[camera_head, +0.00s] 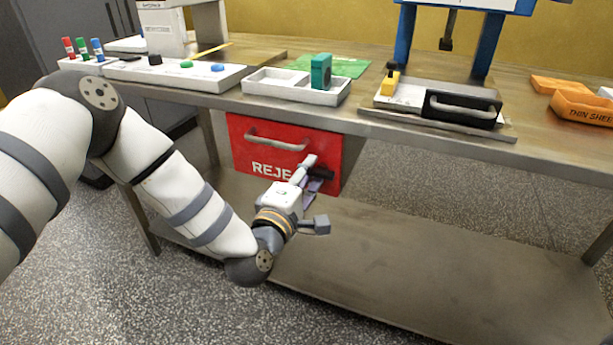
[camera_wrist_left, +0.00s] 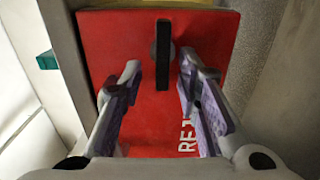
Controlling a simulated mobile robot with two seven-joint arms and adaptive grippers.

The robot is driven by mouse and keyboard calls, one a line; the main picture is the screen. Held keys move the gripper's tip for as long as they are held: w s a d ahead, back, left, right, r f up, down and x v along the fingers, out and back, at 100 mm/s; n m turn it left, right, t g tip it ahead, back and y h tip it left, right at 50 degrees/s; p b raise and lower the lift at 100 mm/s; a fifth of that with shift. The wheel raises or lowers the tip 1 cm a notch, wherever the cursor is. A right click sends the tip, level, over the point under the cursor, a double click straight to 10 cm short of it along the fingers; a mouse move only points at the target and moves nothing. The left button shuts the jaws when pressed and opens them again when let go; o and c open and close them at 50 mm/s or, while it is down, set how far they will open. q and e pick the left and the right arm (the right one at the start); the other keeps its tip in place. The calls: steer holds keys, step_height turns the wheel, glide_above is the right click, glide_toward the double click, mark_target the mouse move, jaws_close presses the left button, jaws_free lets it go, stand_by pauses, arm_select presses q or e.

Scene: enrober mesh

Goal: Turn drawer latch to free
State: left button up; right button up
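The red drawer (camera_head: 270,165) marked "REJE…" hangs under the tabletop, with a grey bar handle (camera_head: 276,141) on its front. In the left wrist view its red face (camera_wrist_left: 105,45) fills the middle. The black latch (camera_wrist_left: 162,55), a narrow bar, lies lengthwise up the picture on that face. My left gripper (camera_head: 311,174) is at the drawer's right part and covers some of the lettering. In the wrist view its two purple-padded fingers (camera_wrist_left: 160,82) are open, one on each side of the latch's line, with visible gaps. I cannot tell how deep the fingertips reach around it. My right gripper is out of view.
The steel tabletop edge (camera_head: 390,129) runs just above the drawer. The lower shelf (camera_head: 430,265) is bare.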

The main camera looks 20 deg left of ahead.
arm_select(q)
steer(key=s, duration=1.2)
steer(key=shift+a, duration=0.2)
steer(key=shift+w, duration=0.1)
steer(key=s+d+f+m+g+h+p, duration=0.1)
steer(key=s+d+f+m+g+p, duration=0.15)
steer(key=s+f+m+g, duration=0.5)
steer(key=s+d+f+m+g+h+p, duration=0.1)
steer(key=s+f+m+g+p, duration=0.3)
steer(key=s+f, duration=0.65)
steer(key=s+a+r+m+g+y+p, duration=0.1)
steer(key=s+a+m+g, duration=0.2)
steer(key=s, duration=0.8)
steer(key=s+a+r+m+g+y+p, duration=0.1)
steer(key=s+g, duration=0.5)
steer(key=s, duration=0.6)
steer(key=a+r+m, duration=0.1)
steer(key=a+m, duration=0.1)
steer(key=a, duration=0.1)
steer(key=shift+y, duration=0.3)
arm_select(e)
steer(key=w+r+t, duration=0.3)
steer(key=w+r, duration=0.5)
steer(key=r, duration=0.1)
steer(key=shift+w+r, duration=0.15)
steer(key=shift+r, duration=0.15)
arm_select(q)
steer(key=shift+d+r, duration=0.1)
